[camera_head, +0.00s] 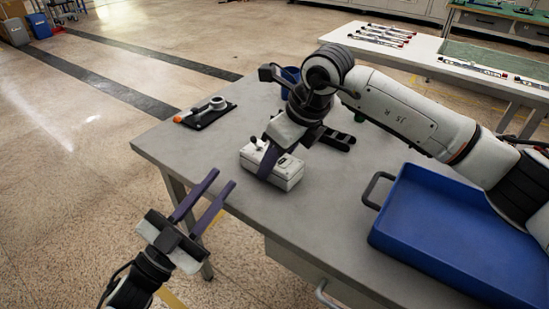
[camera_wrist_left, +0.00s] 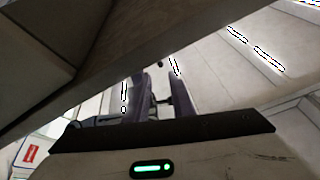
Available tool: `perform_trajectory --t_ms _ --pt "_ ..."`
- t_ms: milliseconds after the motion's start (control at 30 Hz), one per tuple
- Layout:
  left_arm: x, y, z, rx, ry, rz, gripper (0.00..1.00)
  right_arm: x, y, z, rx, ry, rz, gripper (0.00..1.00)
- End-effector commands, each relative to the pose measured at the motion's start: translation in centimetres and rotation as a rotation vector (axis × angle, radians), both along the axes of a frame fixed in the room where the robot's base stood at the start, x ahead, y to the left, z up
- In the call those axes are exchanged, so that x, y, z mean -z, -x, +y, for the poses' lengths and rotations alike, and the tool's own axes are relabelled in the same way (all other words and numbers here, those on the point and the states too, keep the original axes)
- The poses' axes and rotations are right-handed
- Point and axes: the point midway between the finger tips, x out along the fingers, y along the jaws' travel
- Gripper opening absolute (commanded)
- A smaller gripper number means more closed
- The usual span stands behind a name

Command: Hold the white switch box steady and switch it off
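The white switch box (camera_head: 287,179) sits on the grey table near its front edge, with a small dark lever (camera_head: 254,143) at the left of its top. My right gripper (camera_head: 268,166) is down at the box, with one purple finger across its front side. The other finger is mostly hidden, so I cannot tell whether it grips the box or only stands around it. My left gripper (camera_head: 224,177) is open and empty, off the table's front left edge, left of the box and apart from it. Its two fingers also show in the left wrist view (camera_wrist_left: 158,80).
The grey table (camera_head: 335,235) bears a blue tray (camera_head: 430,225) with a dark handle at right, and a black plate with a round part (camera_head: 206,112) at back left. A blue container (camera_head: 290,76) stands behind my right wrist. A white table (camera_head: 430,57) stands behind.

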Motion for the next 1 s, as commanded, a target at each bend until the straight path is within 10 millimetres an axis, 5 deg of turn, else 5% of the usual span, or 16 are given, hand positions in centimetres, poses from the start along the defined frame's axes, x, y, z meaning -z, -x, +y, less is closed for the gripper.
perform_trajectory --t_ms 100,267,1000 --pt "0.0 0.2 -0.1 -0.02 -0.033 -0.03 0.01 0.0 0.0 0.0 0.0 0.0 0.0 0.18" --pt "0.0 0.9 -0.3 -0.112 -0.183 -0.166 0.0 0.0 0.0 0.0 0.0 0.0 0.0 0.18" --pt "1.0 4.7 -0.3 -0.839 -1.459 -1.039 0.0 -0.1 0.0 0.0 0.0 -0.001 -0.001 0.18"
